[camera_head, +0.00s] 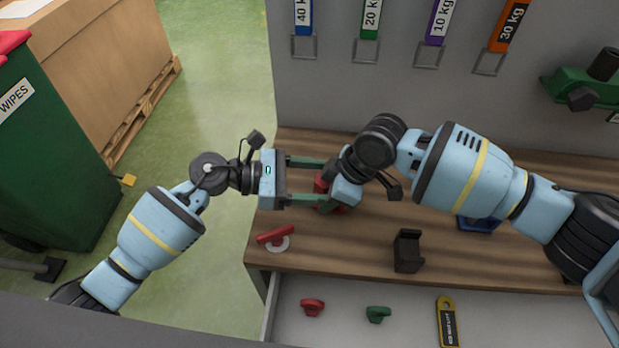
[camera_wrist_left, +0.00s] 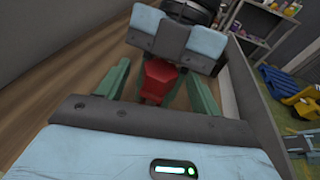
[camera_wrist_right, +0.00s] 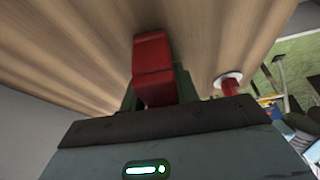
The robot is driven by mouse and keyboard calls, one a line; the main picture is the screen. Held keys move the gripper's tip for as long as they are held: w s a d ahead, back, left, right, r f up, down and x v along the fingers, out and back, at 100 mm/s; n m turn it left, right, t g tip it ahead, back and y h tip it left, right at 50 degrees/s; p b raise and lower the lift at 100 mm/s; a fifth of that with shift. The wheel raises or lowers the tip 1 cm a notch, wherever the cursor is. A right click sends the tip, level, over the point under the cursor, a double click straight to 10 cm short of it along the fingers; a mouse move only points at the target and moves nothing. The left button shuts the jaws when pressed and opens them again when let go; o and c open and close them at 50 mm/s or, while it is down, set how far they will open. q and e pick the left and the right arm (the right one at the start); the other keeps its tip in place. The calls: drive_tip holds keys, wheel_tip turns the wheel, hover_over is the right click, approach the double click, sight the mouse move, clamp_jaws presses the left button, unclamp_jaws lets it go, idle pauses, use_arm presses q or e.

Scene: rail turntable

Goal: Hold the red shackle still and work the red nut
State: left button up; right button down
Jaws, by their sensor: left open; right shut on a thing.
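A red piece, which I take for the red shackle (camera_head: 322,183), stands over the left part of the wooden bench. It shows as a red block in the right wrist view (camera_wrist_right: 152,65), with my right gripper (camera_head: 333,197) shut on it. My left gripper (camera_head: 312,181) is open, its two green fingers on either side of the red piece with gaps. In the left wrist view a faceted red part (camera_wrist_left: 158,78) sits between these fingers (camera_wrist_left: 160,90). I cannot tell clearly which red part is the nut. My right gripper body hides part of it.
A red handle on a white disc (camera_head: 275,237) is near the bench's left front corner. A black block (camera_head: 407,252) and a blue item (camera_head: 478,223) stand further right. An open drawer holds a red piece (camera_head: 312,307), a green piece (camera_head: 378,314) and a yellow-black tool (camera_head: 447,320).

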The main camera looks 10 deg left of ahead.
use_arm(q)
drive_tip(key=shift+w+a, duration=0.1)
drive_tip(key=c, duration=1.1)
drive_tip(key=shift+s+n+t+y, duration=0.3)
drive_tip(key=shift+n+t+y, duration=0.2)
drive_tip(key=shift+n+t, duration=0.55)
drive_tip(key=c, duration=0.3)
drive_tip(key=shift+s+n+t, duration=0.1)
drive_tip(key=shift+n+t, duration=0.15)
drive_tip(key=shift+t, duration=0.4)
clamp_jaws()
drive_tip(key=shift+s+d+n+t+y, duration=0.15)
drive_tip(key=shift+n+t+y, duration=0.25)
drive_tip(key=shift+n+t, duration=0.2)
drive_tip(key=shift+s+d+n+t+y, duration=0.1)
drive_tip(key=shift+d+n+t+y, duration=0.1)
drive_tip(key=shift+n+t+y, duration=0.3)
drive_tip(key=shift+s+d+n+t+y, duration=0.15)
drive_tip(key=shift+n+t+y, duration=0.15)
drive_tip(key=shift+n+t, duration=0.4)
